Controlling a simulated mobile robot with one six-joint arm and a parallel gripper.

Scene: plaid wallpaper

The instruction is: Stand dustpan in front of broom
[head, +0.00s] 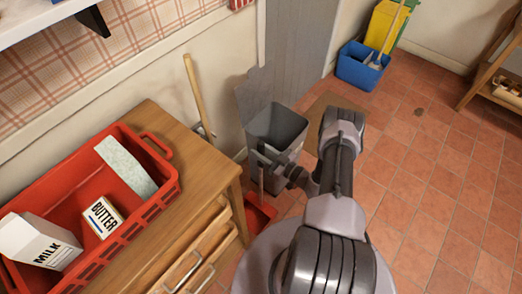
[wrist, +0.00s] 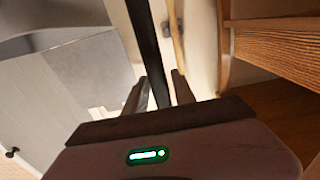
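The red dustpan (head: 260,214) stands on the floor between the wooden cabinet and my arm, its long handle (head: 261,184) rising toward my gripper. The broom's wooden handle (head: 195,88) leans by the wall behind the cabinet; its lower end is hidden. My gripper (head: 262,158) is low, in front of the grey bin. In the wrist view, a dark pole (wrist: 145,45), seemingly the dustpan's handle, passes between the fingers of my gripper (wrist: 162,88). Narrow gaps seem to show beside the pole. The light wooden broom handle (wrist: 176,35) shows beyond it.
A grey bin (head: 278,128) with a raised lid stands behind my gripper. The wooden cabinet (head: 165,130) is close on the left, bearing a red crate (head: 150,215). A blue bucket (head: 362,68) stands farther back. The tiled floor at right is largely clear.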

